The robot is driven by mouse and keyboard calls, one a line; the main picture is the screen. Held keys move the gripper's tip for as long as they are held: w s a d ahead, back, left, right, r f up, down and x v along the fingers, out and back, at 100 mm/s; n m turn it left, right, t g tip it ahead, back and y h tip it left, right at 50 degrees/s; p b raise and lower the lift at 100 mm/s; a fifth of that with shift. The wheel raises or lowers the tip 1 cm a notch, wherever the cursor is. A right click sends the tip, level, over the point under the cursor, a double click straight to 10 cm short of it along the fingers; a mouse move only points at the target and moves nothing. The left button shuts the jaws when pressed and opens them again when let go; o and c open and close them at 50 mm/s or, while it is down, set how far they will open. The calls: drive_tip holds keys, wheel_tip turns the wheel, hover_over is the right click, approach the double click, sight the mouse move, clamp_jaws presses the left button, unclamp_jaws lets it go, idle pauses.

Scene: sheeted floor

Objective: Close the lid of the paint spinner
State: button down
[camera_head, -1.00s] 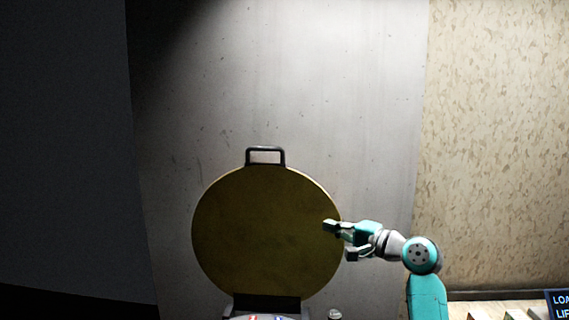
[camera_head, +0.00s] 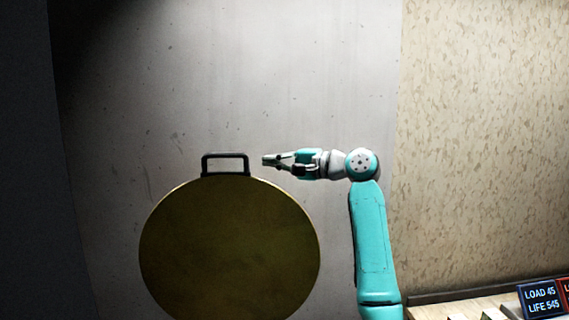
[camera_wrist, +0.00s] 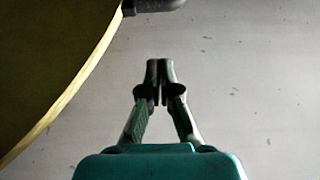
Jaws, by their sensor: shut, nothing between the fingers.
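The round yellow-brown lid (camera_head: 230,250) of the paint spinner stands raised, its flat face towards the head camera. A dark handle (camera_head: 225,156) sticks up from its top edge. My gripper (camera_head: 266,160) is to the right of the handle at about its height, pointing left, shut and empty. In the wrist view my gripper (camera_wrist: 159,62) has its fingertips together. There the lid (camera_wrist: 45,60) fills the upper left, and part of the handle (camera_wrist: 155,5) shows at the top edge, apart from the fingertips. The spinner's body is out of view.
A grey wall (camera_head: 300,60) stands behind the lid, with a speckled beige wall panel (camera_head: 480,150) to the right. Wooden slats (camera_head: 450,310) and a small display sign (camera_head: 541,299) are at the lower right. The space above the lid looks clear.

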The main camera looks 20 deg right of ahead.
drive_tip(key=shift+s+a, duration=0.2)
drive_tip(key=shift+a, duration=0.95)
drive_tip(key=shift+s+a, duration=0.15)
drive_tip(key=shift+a, duration=1)
